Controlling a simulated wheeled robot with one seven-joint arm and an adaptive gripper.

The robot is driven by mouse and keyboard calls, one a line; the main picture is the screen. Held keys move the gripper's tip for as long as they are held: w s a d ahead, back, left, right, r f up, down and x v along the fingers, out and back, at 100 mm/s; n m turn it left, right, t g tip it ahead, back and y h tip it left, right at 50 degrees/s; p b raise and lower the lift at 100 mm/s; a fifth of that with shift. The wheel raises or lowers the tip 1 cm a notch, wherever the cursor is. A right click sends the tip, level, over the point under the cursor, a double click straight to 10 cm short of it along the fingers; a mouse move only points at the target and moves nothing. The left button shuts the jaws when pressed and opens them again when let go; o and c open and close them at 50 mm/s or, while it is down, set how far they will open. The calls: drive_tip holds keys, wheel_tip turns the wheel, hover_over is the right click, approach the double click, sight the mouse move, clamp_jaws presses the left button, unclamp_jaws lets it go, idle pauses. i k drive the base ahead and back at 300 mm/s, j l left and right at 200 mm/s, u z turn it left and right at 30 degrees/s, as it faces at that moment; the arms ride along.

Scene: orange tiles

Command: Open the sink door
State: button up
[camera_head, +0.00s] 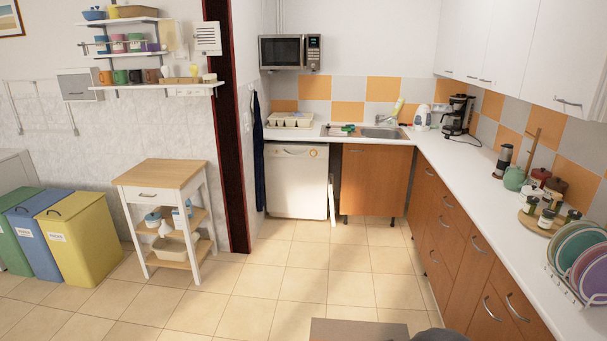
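The sink door (376,182) is an orange-brown wooden panel under the sink (375,132) at the back of the kitchen. It looks shut and faces me. A small handle (356,150) shows near its upper left. My gripper cannot be made out in this view. A dark rounded shape at the bottom edge may be part of my own body, but too little of it shows to tell.
A white dishwasher (296,182) stands left of the sink door. Drawers (448,225) with handles run along the right under a white counter (475,185). A wooden-topped trolley (165,175) stands left. The tiled floor (300,265) between is clear.

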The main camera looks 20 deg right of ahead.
sight(374, 177)
drive_tip(key=i+l+z, duration=0.35)
drive_tip(key=i, duration=0.5)
drive_tip(key=i+z, duration=0.4)
drive_tip(key=i, duration=2.55)
drive_tip(key=i+u, duration=0.2)
drive_tip(key=i, duration=0.3)
drive_tip(key=i+l+u, duration=0.15)
drive_tip(key=i, duration=0.35)
drive_tip(key=i+l+u, duration=0.2)
drive_tip(key=i, duration=0.3)
